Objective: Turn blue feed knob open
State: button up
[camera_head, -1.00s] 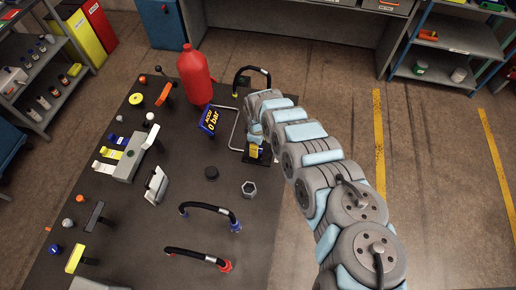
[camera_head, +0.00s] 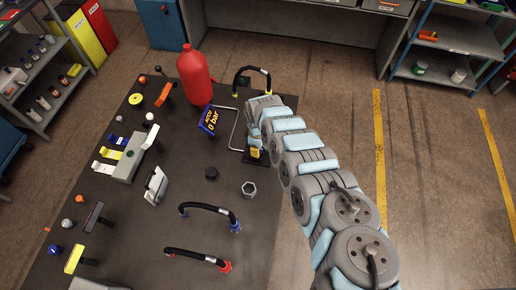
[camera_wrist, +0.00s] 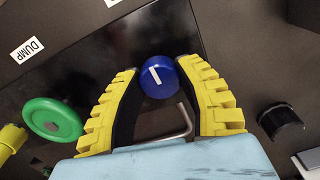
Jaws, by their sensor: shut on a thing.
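The blue feed knob (camera_wrist: 158,77), round with a white line mark on its face, sits between the tips of my gripper's yellow fingers in the wrist view. My gripper (camera_wrist: 160,72) is shut on the knob, one fingertip at each side. The white mark on the knob is bent like an L and looks tilted in this view. In the head view my gripper (camera_head: 255,153) is at the small black panel near the table's right edge, and my arm hides the knob there.
A green knob (camera_wrist: 52,119) and a white DUMP label (camera_wrist: 27,50) lie left of my gripper. A black cylinder (camera_wrist: 283,124) stands to the right. A blue "0 bar" display (camera_head: 210,120), a red bottle (camera_head: 195,76) and looped hoses (camera_head: 210,209) stand on the table.

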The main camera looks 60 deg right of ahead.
jog(key=shift+r+m+p, duration=0.1)
jog(key=shift+m+p, duration=0.2)
jog(key=shift+p, duration=0.1)
grip_shut()
jog(key=m+p, duration=0.2)
jog(key=shift+w+a+m, duration=0.1)
jog(key=shift+m, duration=0.3)
jog(key=m, duration=0.5)
jog(key=shift+f+p, duration=0.2)
jog(key=shift+p, duration=0.1)
jog(key=m+b, duration=0.2)
jog(key=m, duration=0.3)
jog(key=m+b, duration=0.1)
jog(key=m, duration=0.1)
jog(key=shift+f+m+b, duration=0.15)
jog(key=shift+m+b, duration=0.15)
jog(key=shift+b, duration=0.05)
jog(key=shift+m+b, duration=0.65)
jog(key=shift+m, duration=0.25)
jog(key=shift+r, duration=0.2)
